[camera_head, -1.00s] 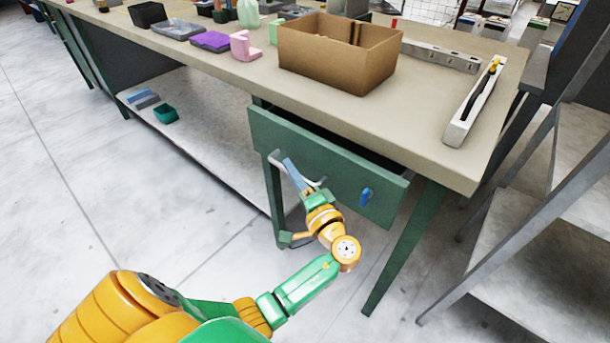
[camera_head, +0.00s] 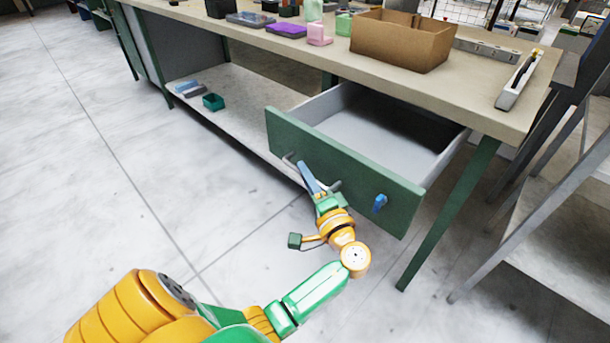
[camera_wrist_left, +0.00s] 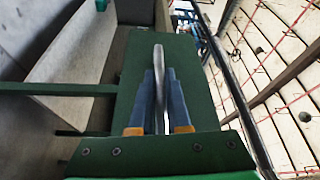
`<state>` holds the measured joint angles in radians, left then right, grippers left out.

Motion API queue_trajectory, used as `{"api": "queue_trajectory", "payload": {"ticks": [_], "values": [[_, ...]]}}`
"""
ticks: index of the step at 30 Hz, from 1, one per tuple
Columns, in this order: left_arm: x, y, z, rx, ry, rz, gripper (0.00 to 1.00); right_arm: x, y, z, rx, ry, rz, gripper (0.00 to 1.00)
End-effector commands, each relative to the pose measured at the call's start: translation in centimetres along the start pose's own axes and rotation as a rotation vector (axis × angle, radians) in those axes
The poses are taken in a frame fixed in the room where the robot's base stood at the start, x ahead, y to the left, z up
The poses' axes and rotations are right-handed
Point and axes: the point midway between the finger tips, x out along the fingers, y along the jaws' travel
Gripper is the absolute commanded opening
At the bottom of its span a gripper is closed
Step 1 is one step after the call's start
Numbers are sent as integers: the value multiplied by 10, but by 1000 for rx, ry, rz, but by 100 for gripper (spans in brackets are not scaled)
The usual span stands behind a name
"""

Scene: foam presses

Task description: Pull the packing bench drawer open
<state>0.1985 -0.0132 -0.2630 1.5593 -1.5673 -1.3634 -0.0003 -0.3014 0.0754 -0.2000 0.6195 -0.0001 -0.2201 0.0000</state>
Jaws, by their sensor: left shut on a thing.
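The packing bench drawer (camera_head: 340,170) has a green front and a pale grey inside, and stands well out from under the bench top (camera_head: 470,92). Its inside looks empty where it shows. My left gripper (camera_head: 305,170) is at the drawer front, shut on the grey bar handle (camera_head: 290,159). In the left wrist view the two blue fingers (camera_wrist_left: 159,95) lie on either side of the handle bar (camera_wrist_left: 159,60). A blue latch or lock (camera_head: 379,203) sits on the right part of the drawer front. My right gripper is not in view.
A cardboard box (camera_head: 400,42), a pink holder (camera_head: 319,34) and a purple tray (camera_head: 287,29) stand on the bench top. A teal bin (camera_head: 213,102) is on the lower shelf. Metal shelving (camera_head: 560,200) stands close at right. The floor (camera_head: 150,200) in front is clear.

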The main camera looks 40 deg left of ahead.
Motion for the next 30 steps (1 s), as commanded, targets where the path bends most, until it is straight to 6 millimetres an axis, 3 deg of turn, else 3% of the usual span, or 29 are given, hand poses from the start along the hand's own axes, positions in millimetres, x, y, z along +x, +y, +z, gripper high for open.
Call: {"api": "queue_trajectory", "payload": {"ticks": [9,10,13,23,30], "values": [[0,-1,0,0,-1,-4,0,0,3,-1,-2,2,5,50],[0,-1,0,0,-1,-3,18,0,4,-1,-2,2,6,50],[0,-1,0,0,-1,-3,44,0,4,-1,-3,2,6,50],[-4,0,0,0,0,0,45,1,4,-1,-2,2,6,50],[-53,2,0,-1,0,2,45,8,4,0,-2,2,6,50]]}}
